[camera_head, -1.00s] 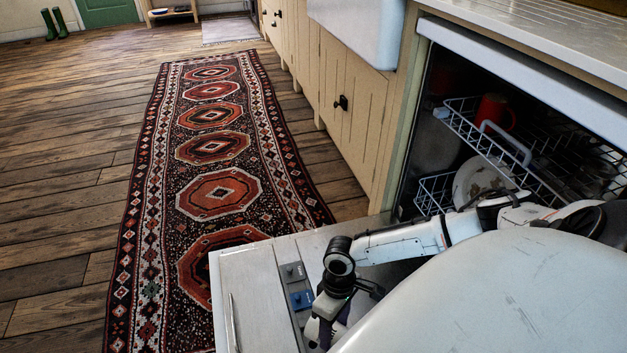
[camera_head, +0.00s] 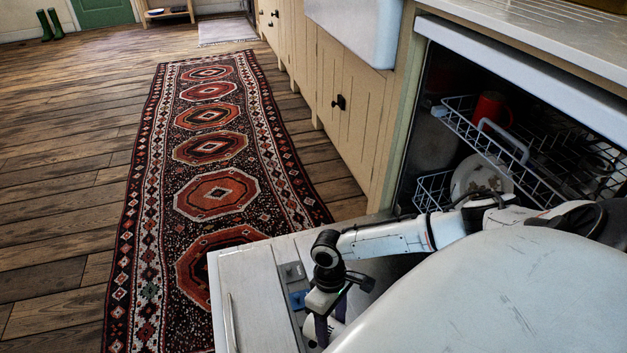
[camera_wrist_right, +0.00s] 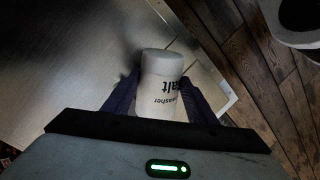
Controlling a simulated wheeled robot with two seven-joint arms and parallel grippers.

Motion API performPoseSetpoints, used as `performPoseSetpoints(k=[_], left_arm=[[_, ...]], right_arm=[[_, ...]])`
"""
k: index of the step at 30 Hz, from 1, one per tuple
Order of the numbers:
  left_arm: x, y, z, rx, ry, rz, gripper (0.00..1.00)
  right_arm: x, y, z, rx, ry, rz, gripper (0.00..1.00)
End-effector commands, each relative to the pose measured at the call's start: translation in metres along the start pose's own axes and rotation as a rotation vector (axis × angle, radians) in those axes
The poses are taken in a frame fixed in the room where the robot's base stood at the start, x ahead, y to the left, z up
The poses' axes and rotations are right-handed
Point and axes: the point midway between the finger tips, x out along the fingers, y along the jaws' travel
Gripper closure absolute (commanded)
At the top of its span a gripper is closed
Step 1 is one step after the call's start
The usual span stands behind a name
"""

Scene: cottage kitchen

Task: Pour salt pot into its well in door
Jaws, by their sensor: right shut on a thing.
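The white salt pot (camera_wrist_right: 160,88), with dark lettering reading upside down, is between the purple-grey fingers of my right gripper in the right wrist view. The right gripper (camera_wrist_right: 160,100) is shut on it. In the head view the right gripper (camera_head: 326,328) is above the lowered dishwasher door (camera_head: 248,288), near its left part. The door's inner face carries a grey panel with a grey lid (camera_head: 292,272) and a blue lid (camera_head: 299,299), just left of the gripper. The pot's tilt is hard to tell. My left gripper is not in view.
The open dishwasher holds a wire rack (camera_head: 490,140) with a red mug (camera_head: 492,108) and plates (camera_head: 478,178) below. Cupboards (camera_head: 345,110) stand beside it. A patterned runner (camera_head: 210,190) lies on the wooden floor, left of the door.

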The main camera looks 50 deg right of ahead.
Motion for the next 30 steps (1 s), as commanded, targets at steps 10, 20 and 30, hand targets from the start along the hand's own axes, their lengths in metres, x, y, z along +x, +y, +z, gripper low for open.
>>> performPoseSetpoints(k=[10, 20, 30], left_arm=[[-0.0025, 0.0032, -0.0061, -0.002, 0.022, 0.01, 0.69], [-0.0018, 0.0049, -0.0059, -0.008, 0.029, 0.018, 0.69], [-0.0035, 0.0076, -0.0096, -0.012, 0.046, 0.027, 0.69]], right_arm=[[0.0014, 0.0011, -0.0022, 0.006, -0.032, 0.0, 0.72], [0.0026, 0.002, -0.0044, 0.01, -0.06, 0.0, 0.72], [0.0035, 0.0029, -0.0055, 0.016, -0.09, -0.001, 0.72]])
